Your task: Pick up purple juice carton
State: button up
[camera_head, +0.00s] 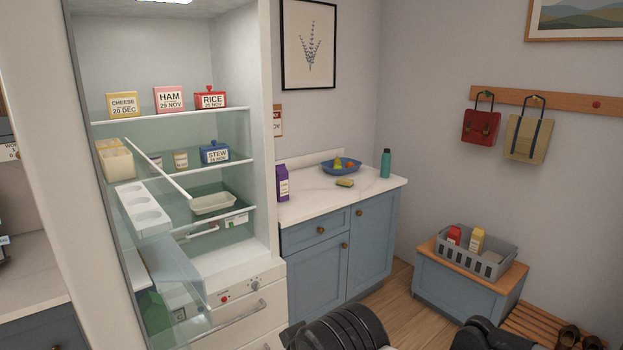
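The purple juice carton (282,184) stands upright at the left end of the white countertop (318,207), close beside the open fridge. It has a pale label low on its front. Dark rounded parts of my arm show at the bottom edge, well below and in front of the carton. No gripper fingers can be made out. Nothing is touching the carton.
The fridge (262,130) stands open at left, its shelves holding labelled boxes. A blue fruit bowl (342,169), a sponge (344,183) and a teal bottle (385,163) share the counter. A grey crate (482,262) sits on a low bench at right.

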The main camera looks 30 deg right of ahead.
aim_at(282, 171)
jog(key=i+l+z, duration=0.1)
jog(key=i+l, duration=0.3)
jog(key=i+l+z, duration=0.1)
jog(key=i+l, duration=0.3)
jog(key=i+l+z, duration=0.1)
jog(key=i+l, duration=0.25)
jog(key=i, duration=0.2)
jog(key=i+l+z, duration=0.1)
jog(key=i+l, duration=0.2)
jog(key=i, duration=0.2)
jog(key=i+j, duration=0.1)
jog(key=i, duration=0.25)
jog(key=i+j, duration=0.15)
jog(key=i, duration=0.2)
jog(key=l+z, duration=0.05)
